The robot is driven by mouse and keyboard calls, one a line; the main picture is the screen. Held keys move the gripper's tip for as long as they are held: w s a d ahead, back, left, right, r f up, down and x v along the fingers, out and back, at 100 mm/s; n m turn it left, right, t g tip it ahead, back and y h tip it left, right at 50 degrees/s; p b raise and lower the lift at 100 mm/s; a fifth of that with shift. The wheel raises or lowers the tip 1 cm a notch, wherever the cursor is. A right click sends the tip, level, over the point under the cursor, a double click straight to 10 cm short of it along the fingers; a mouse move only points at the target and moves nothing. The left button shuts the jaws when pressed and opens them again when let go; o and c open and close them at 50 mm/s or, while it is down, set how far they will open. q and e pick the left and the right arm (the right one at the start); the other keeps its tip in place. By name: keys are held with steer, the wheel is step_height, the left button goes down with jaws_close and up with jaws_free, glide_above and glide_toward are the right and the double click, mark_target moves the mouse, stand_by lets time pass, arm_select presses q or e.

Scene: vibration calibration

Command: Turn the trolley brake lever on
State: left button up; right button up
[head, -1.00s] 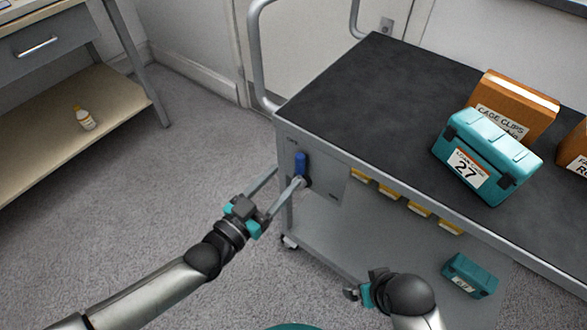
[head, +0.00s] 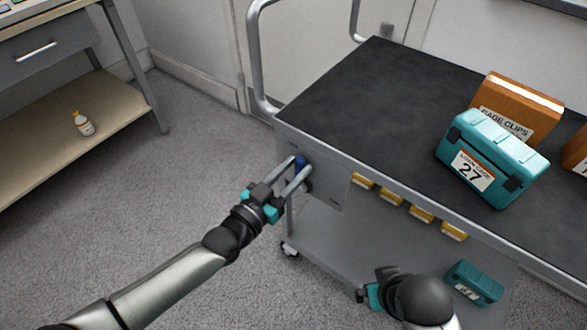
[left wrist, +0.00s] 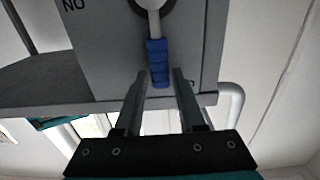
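The trolley (head: 335,262) has a grey end panel with a brake lever that has a blue handle (head: 301,162). In the left wrist view the blue handle (left wrist: 158,62) hangs from a round pivot at the top of the picture. My left gripper (head: 299,168) is at the lever with its fingers apart. In the left wrist view the left gripper (left wrist: 160,76) has one finger on each side of the handle's end, with a narrow gap visible beside it. My right gripper (head: 366,295) is low in front of the trolley, mostly hidden by its own wrist.
A teal case (head: 490,160) marked 27 and an orange box (head: 520,100) stand on the dark trolley top. Yellow bins (head: 392,198) hang under its edge. A smaller teal case (head: 474,282) is on the lower shelf. A bench with a bottle (head: 83,123) stands left; floor between is clear.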

arm_select(q)
jaws_close()
stand_by(1.0)
